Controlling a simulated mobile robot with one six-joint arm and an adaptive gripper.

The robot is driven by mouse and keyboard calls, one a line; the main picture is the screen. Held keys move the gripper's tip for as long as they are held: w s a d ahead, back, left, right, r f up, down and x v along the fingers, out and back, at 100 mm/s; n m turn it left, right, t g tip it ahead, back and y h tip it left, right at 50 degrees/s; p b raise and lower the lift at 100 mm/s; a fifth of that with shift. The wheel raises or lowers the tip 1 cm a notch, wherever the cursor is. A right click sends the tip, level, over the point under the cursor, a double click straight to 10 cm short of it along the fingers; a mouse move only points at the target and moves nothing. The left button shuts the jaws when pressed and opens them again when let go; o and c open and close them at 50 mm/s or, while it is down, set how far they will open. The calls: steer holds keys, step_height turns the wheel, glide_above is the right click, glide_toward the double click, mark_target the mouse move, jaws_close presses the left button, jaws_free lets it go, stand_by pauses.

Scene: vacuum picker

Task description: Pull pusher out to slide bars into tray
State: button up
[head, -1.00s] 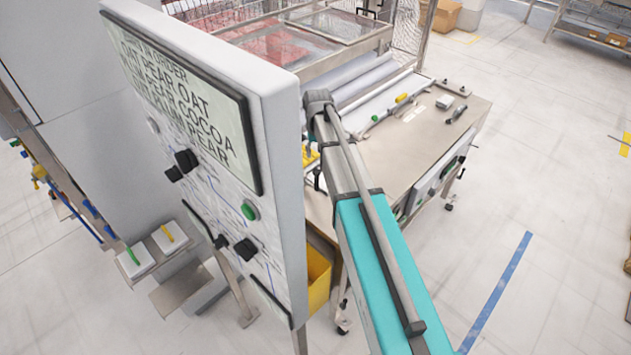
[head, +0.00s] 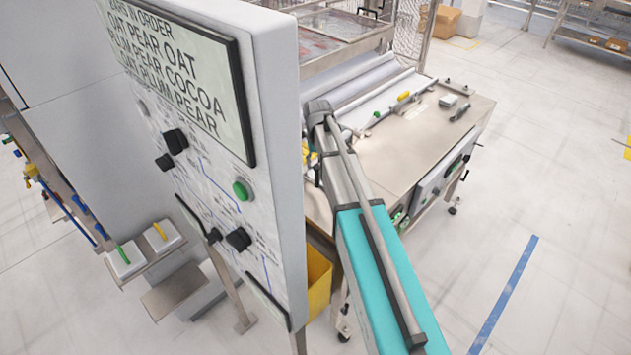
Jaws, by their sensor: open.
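My gripper is not in the head view. I cannot make out any bars on the belt or a tray.
A tall white control panel (head: 275,120) with a text screen (head: 190,75), a green button (head: 241,190) and black knobs blocks the left. A steel table (head: 410,150) holds small tools. A yellow bin (head: 318,285) stands below.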

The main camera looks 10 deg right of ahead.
mark_target(317, 185)
steer(key=shift+f+b, duration=2.95)
steer(key=shift+f, duration=0.25)
